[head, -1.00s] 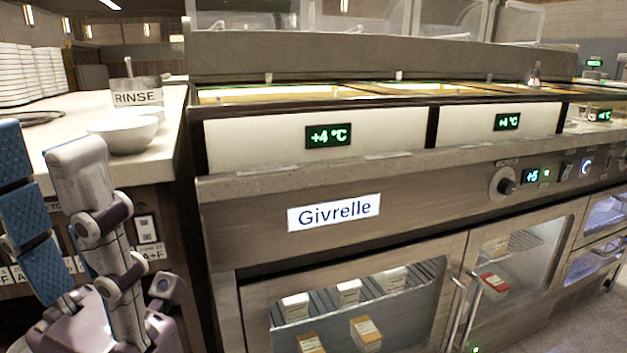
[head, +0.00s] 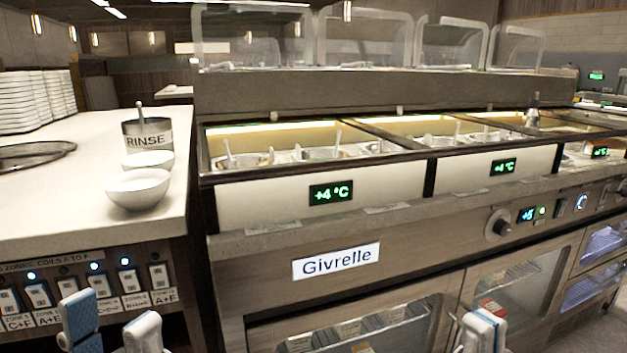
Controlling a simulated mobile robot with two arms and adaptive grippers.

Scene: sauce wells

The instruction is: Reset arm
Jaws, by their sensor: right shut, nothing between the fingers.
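My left gripper (head: 112,328) shows at the bottom left edge. Its two blue-and-white fingertips stand apart with a gap between them, and nothing is seen in that gap. My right gripper (head: 482,328) shows only as fingertips close together at the bottom edge, right of the middle, in front of the cabinet doors. It is shut and empty. The rest of both grippers is cut off by the frame.
A refrigerated counter marked Givrelle (head: 335,262) with sauce wells fills the middle and right. A pale counter (head: 60,215) on the left bears white bowls (head: 138,190), a RINSE container (head: 147,138) and stacked plates (head: 35,100).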

